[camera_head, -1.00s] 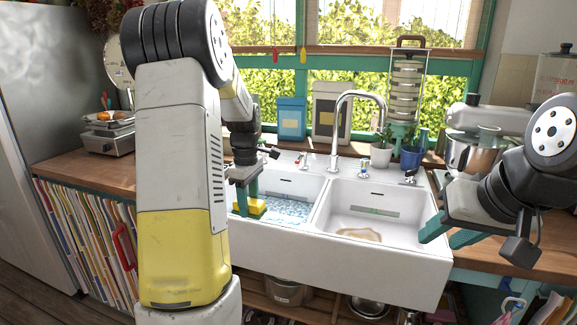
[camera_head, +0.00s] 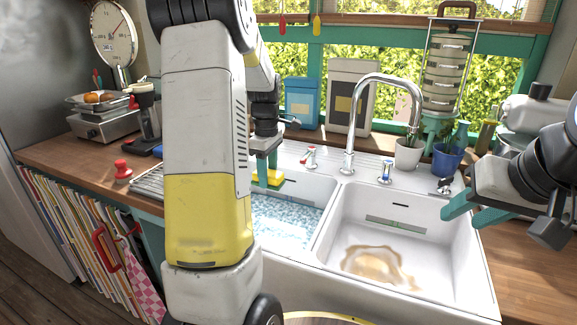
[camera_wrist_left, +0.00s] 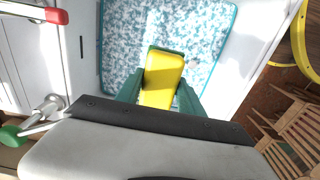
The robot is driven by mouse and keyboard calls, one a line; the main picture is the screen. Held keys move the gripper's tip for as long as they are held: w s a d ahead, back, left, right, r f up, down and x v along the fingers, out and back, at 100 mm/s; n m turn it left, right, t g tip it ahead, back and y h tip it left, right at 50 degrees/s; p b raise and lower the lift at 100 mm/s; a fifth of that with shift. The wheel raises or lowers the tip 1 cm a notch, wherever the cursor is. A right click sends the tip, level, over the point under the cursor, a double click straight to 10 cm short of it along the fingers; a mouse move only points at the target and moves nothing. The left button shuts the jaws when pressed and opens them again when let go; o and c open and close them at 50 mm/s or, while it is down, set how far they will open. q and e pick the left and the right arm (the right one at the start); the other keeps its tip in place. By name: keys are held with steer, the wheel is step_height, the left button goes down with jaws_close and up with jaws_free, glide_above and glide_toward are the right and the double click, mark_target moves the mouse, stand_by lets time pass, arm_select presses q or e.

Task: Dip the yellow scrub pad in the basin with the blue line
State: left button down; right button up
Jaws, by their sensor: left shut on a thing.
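The yellow scrub pad (camera_head: 274,178) shows in the head view near the back of the left basin (camera_head: 322,190). My left gripper (camera_head: 268,166) is shut on it from above. In the left wrist view the pad (camera_wrist_left: 163,78) sits between the two green fingers of the gripper (camera_wrist_left: 160,92), over speckled blue-white water (camera_wrist_left: 205,40). A blue-green line (camera_wrist_left: 234,45) edges this water. The pad appears above the water; I cannot tell the exact gap. My right gripper (camera_head: 464,216) is open and empty beside the right basin.
The right basin (camera_head: 450,262) has a brown stain (camera_head: 378,264) on its floor. The tall faucet (camera_head: 348,140) stands behind the divider. Plant pots (camera_head: 408,155), a blue canister (camera_head: 302,103) and a scale (camera_head: 100,128) stand around the sink.

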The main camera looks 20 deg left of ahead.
arm_select(q)
steer(key=shift+f, duration=9.7)
steer(key=shift+r, duration=9.9)
